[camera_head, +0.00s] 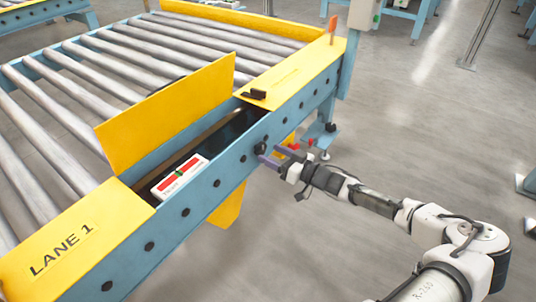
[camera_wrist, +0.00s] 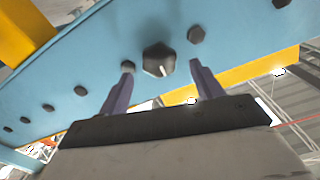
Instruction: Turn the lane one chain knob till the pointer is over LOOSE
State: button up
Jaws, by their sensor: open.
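The dark chain knob (camera_head: 261,148) sticks out of the blue side rail of lane one. In the wrist view the knob (camera_wrist: 158,60) is faceted and has a short pale line on its face. My gripper (camera_head: 275,157) is at the knob. In the wrist view its two purple-grey fingers (camera_wrist: 162,68) are open, one either side of the knob, with no clear contact.
A raised yellow cover (camera_head: 166,112) stands behind the slot. The yellow top (camera_head: 62,250) marked LANE 1 is at the near left, with rollers (camera_head: 115,75) beyond. Bolts line the blue rail (camera_head: 215,180). Grey floor to the right is mostly clear.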

aim_at(259, 148)
jog(key=shift+x, duration=1.25)
jog(key=c, duration=1)
